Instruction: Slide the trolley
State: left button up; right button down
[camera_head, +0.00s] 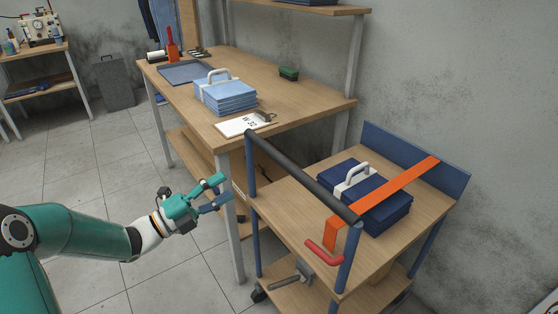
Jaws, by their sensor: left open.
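The trolley (285,220) stands at the right, with a wooden top, a lower shelf, blue posts and a blue back panel. Its black handle bar (300,174) runs along the near left side. A dark blue case (383,217) with a white handle lies on its top, with an orange strap (390,187) across it. A red lever (324,253) sits at the trolley's near edge. My left gripper (219,192) is open and empty, left of the handle bar and apart from it. My right gripper is not in view.
A wooden workbench (300,88) stands behind the trolley, bearing a light blue case (225,97), a grey tray (185,73) and a paper sheet (243,125). Its front leg is close to my left gripper. A hammer (290,279) lies on the trolley's lower shelf. The tiled floor at the left is clear.

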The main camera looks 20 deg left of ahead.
aim_at(278, 157)
pick_arm(q)
jog(key=p+x, duration=0.2)
jog(key=x, duration=1.4)
jog(key=shift+p, duration=0.3)
jog(key=shift+f, duration=0.1)
grip_shut()
jog(key=shift+d, duration=0.25)
jog(key=shift+f, duration=0.1)
